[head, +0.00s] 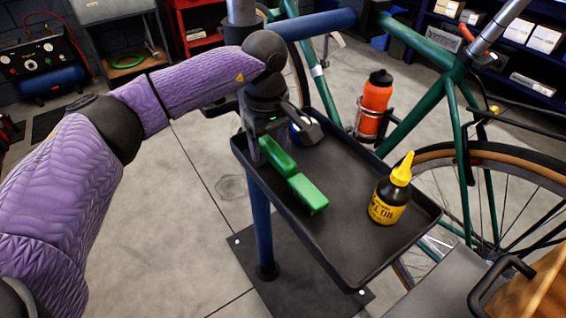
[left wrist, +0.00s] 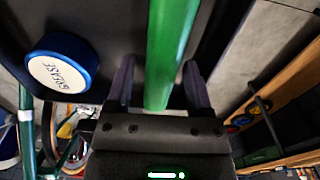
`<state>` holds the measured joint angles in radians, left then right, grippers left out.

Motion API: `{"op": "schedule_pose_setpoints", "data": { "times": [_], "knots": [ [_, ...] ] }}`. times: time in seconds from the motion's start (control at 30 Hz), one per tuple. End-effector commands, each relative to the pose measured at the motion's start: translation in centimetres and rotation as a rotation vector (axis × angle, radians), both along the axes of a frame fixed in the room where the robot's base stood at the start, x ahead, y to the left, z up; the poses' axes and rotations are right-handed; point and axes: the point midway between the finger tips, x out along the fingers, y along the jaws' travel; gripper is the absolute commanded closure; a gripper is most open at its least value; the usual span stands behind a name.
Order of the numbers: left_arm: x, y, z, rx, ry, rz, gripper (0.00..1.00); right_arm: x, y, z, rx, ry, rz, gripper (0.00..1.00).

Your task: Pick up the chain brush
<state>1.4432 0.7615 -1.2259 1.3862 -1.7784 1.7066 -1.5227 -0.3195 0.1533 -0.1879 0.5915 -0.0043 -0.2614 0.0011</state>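The green chain brush (head: 308,194) lies on the black tray (head: 345,255), its long side running from upper left to lower right. My left gripper (head: 268,146) is over the brush's upper-left end and partly hides it. In the left wrist view, the green brush (left wrist: 168,55) runs between the two fingers of my left gripper (left wrist: 158,85). A gap shows on each side of it, so the fingers look open around it and not closed on it. My right gripper is not in view.
A blue-and-white grease tin (left wrist: 62,68) sits close beside the left gripper on the tray. A black oil bottle with a yellow cap (head: 391,192) stands at the tray's right. A green bike (head: 432,55) with an orange bottle (head: 375,103) stands behind.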

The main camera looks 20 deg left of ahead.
Motion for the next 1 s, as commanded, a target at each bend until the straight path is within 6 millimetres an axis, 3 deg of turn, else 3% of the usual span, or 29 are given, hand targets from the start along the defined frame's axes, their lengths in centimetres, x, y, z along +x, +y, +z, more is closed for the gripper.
{"op": "schedule_pose_setpoints", "data": {
  "times": [0.03, 0.3, 0.63, 0.9, 1.0],
  "knots": [
    [0.0, 0.0, 0.0, 0.000, 0.000, 0.000, 0.46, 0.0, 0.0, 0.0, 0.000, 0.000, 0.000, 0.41],
    [0.0, 0.0, 0.0, 0.000, 0.000, 0.000, 1.00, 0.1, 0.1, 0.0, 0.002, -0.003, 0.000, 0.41],
    [0.0, 0.0, 0.5, 0.000, -0.002, 0.000, 1.00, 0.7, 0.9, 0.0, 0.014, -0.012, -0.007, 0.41],
    [0.0, 0.0, 7.8, -0.001, -0.006, 0.000, 1.00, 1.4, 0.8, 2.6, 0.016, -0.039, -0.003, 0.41],
    [0.0, 0.0, 9.7, -0.001, -0.005, 0.001, 1.00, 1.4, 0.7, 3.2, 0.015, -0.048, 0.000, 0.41]
  ]
}}
